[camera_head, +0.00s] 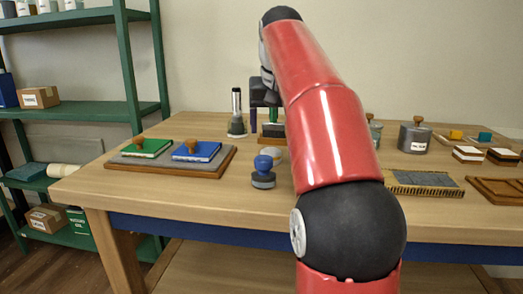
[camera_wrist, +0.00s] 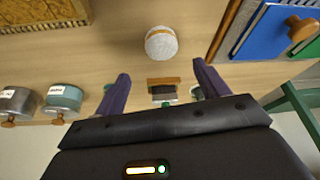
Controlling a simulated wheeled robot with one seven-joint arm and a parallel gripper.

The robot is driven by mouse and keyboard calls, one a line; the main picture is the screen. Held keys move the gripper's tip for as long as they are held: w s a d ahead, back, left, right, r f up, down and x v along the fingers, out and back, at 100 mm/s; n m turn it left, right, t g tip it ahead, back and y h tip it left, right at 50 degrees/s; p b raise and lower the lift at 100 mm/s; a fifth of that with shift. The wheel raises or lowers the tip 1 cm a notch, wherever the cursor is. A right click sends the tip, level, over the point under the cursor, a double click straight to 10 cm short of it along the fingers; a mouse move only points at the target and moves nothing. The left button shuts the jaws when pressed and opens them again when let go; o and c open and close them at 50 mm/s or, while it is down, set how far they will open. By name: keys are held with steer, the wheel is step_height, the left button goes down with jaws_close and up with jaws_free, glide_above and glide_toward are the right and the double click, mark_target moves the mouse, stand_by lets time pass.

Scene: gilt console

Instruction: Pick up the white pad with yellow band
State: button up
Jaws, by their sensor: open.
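The white pad with yellow band (camera_wrist: 161,45) is a small round whitish pad, lying on the wooden table in the wrist view, beyond my fingertips and near the middle. In the head view a pale round piece of the pad (camera_head: 277,152) shows beside my red arm, partly hidden by it. My gripper (camera_wrist: 162,84) is open, its two purple fingers apart with nothing held between them. In the head view my gripper is mostly hidden behind the arm, above the back of the table.
A blue-knobbed dark stamp (camera_head: 264,172) stands close to the pad. A tray with green and blue blocks (camera_head: 170,165) lies left. A wooden-backed brush (camera_wrist: 163,90) shows between my fingers. Lidded jars (camera_wrist: 62,97) stand to one side, and a bristled mat (camera_head: 420,183) lies right.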

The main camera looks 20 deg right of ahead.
mark_target(271, 151)
steer(key=x, duration=0.2)
steer(key=b+x, duration=0.1)
steer(key=x, duration=0.1)
steer(key=b+x, duration=0.1)
steer(key=x, duration=0.1)
steer(key=shift+s+a+f, duration=0.15)
steer(key=shift+a+f, duration=0.15)
steer(key=shift+f, duration=0.1)
steer(key=shift+w+d+f, duration=0.15)
steer(key=shift+w+f, duration=0.1)
steer(key=shift+f, duration=0.25)
steer(key=shift+c, duration=0.4)
steer(key=c, duration=1)
